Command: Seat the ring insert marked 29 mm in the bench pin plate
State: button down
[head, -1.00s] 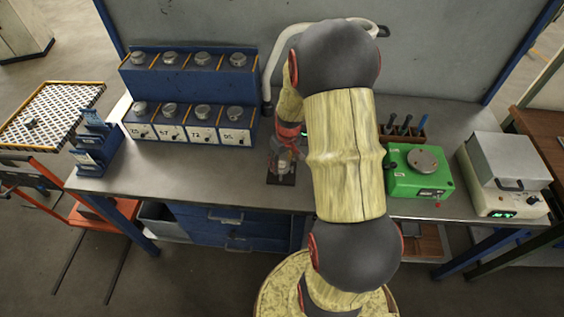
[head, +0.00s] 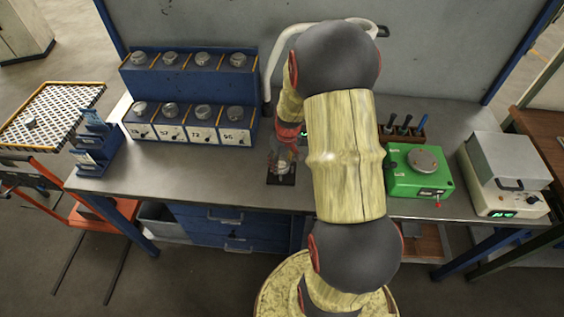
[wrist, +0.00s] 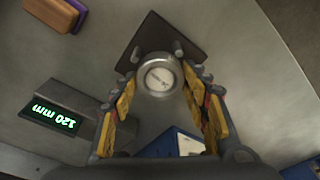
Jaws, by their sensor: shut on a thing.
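A round metal ring insert (wrist: 159,76) with a pale marked face is between my fingertips in the wrist view; its marking is too small to read. My gripper (wrist: 162,82) is shut on it, with a yellow-padded finger on each side. The dark pin plate (wrist: 166,34) lies just beyond the insert, with two pins showing at its near side. In the head view my gripper (head: 283,158) is over the dark plate (head: 282,181) on the bench. I cannot tell whether the insert touches the plate.
A blue rack (head: 188,90) with metal pieces and numbered labels is at the left. A green device (head: 418,178) and a white box device (head: 505,180) are at the right.

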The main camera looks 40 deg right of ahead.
jog(key=shift+s+a+f, duration=0.1)
jog(key=shift+s+f, duration=0.05)
jog(key=shift+s, duration=0.05)
jog(key=shift+w+r+p, duration=0.1)
jog(key=shift+r+p, duration=0.2)
jog(key=shift+w+r, duration=0.15)
jog(key=shift+r, duration=0.05)
dwell(0.5)
jog(key=shift+f+b, duration=0.3)
jog(key=shift+s+f, duration=0.2)
jog(key=shift+f, duration=0.2)
jog(key=shift+s+f+b, duration=0.1)
jog(key=shift+f+b, duration=0.1)
jog(key=shift+b, duration=0.15)
jog(key=c, duration=1.4)
grip_release()
jog(key=shift+s, duration=0.1)
jog(key=shift+o, duration=0.9)
jog(key=shift+w+f, duration=0.25)
jog(key=shift+w, duration=0.05)
jog(key=shift+s+r, duration=0.1)
jog(key=shift+r, duration=0.05)
